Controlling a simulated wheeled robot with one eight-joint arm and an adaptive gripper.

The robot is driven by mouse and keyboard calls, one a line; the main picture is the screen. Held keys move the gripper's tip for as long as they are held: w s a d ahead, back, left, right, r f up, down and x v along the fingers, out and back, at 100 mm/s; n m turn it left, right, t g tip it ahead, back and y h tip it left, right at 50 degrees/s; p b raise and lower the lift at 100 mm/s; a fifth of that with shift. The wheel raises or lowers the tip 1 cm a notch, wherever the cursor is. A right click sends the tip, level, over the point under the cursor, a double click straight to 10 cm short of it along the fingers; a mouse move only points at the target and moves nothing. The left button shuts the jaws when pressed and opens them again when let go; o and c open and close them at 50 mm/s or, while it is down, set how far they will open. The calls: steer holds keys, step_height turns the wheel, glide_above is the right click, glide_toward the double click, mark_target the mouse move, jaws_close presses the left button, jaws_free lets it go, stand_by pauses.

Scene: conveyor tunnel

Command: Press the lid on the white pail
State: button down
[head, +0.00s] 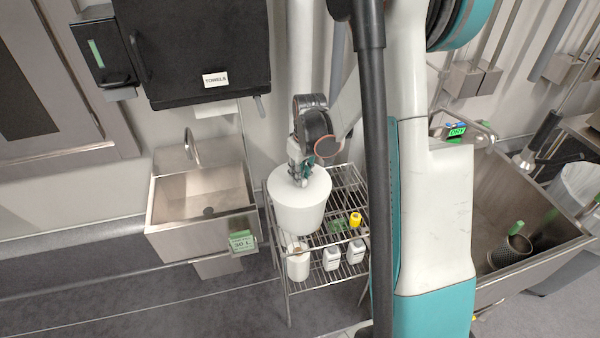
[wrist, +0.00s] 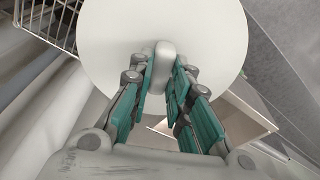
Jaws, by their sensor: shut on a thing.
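The white pail (head: 298,212) stands upright on the top shelf of a wire rack, in the middle of the head view. A round white lid (wrist: 110,50) with a raised grip (wrist: 165,55) fills the upper wrist view. In the head view the lid covers the pail's mouth; whether it is fully seated I cannot tell. My gripper (head: 300,172), above the pail's top, is shut on the lid's grip, with teal finger pads (wrist: 164,78) on both sides of it. The lid hides the pail in the wrist view.
The wire rack (head: 345,190) also holds a yellow-capped item (head: 355,219) and several white bottles (head: 332,258). A steel sink (head: 165,230) stands to the left, a larger steel basin (head: 540,255) to the right. A black towel box (head: 195,45) hangs on the wall.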

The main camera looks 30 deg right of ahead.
mark_target(304, 179)
steer(key=c, duration=1.4)
jaws_free()
steer(key=r, duration=0.4)
steer(key=s+r, duration=0.1)
steer(key=r, duration=0.6)
steer(key=shift+s+d+r, duration=0.1)
steer(key=shift+s+r, duration=0.3)
